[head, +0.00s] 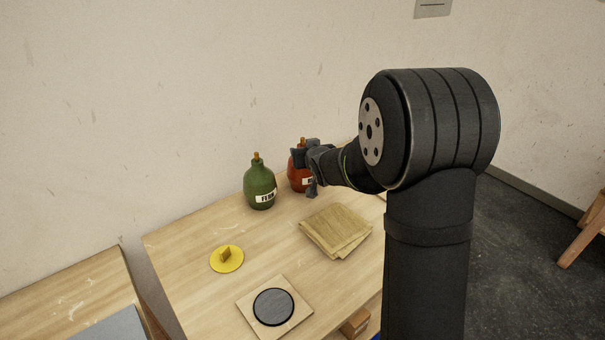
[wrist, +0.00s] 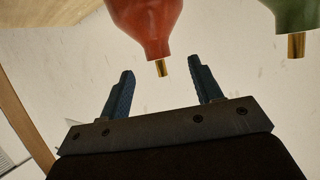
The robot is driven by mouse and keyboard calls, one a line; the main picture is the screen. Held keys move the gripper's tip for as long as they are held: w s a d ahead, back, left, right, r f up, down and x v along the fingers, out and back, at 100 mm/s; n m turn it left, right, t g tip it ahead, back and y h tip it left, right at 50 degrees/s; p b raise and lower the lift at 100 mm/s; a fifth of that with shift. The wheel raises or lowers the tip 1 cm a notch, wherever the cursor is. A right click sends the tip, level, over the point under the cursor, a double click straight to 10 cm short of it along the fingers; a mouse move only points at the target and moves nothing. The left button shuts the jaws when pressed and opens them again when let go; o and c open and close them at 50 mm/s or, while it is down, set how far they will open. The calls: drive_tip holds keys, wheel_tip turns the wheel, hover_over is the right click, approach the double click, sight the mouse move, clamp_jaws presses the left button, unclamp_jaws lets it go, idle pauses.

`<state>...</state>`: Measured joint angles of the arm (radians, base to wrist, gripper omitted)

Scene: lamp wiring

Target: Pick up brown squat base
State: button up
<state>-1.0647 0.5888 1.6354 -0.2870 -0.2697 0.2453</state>
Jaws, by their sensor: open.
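No base that is clearly brown and squat shows. A rust-red rounded base (head: 295,178) with a brass tip stands on the table, partly hidden by my gripper (head: 309,168). In the wrist view the red base (wrist: 148,22) appears upside down, its neck and brass tip in line with the gap between the fingers. My gripper (wrist: 160,68) is open and empty. I cannot tell whether it touches the red base.
A yellow disc with a raised tab (head: 227,260) lies at the front left. A dark disc (head: 273,307) sits on a square board (head: 245,305). The wall is close behind. My arm covers the table's right side.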

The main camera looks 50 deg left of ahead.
sight(302, 146)
drive_tip(key=shift+x, duration=3.45)
drive_tip(key=shift+w+d+f, duration=0.1)
drive_tip(key=shift+d, duration=0.05)
drive_tip(key=c, duration=1.1)
drive_tip(key=shift+c, duration=0.7)
wheel_tip(302, 146, up, 4)
drive_tip(key=shift+r, duration=0.1)
drive_tip(key=w+d+r, duration=0.6)
drive_tip(key=d+r, duration=0.1)
drive_tip(key=d, duration=0.3)
drive_tip(key=s+d+f+n+g, duration=0.1)
drive_tip(key=s+d+n+g, duration=0.3)
drive_tip(key=s, duration=0.8)
drive_tip(key=s+d+n+g, duration=0.4)
drive_tip(key=s+d, duration=0.5)
drive_tip(key=s, duration=0.4)
drive_tip(key=s+d+f+n+g+h, duration=0.1)
drive_tip(key=s+d+n+g, duration=0.3)
drive_tip(key=s, duration=0.9)
drive_tip(key=shift+s+d+f+g, duration=0.15)
drive_tip(key=shift+d+g, duration=0.2)
drive_tip(key=shift+d, duration=0.4)
drive_tip(key=shift+s+d+f+g, duration=0.15)
drive_tip(key=shift+d+g, duration=0.2)
drive_tip(key=shift+d, duration=0.4)
drive_tip(key=shift+w, duration=0.15)
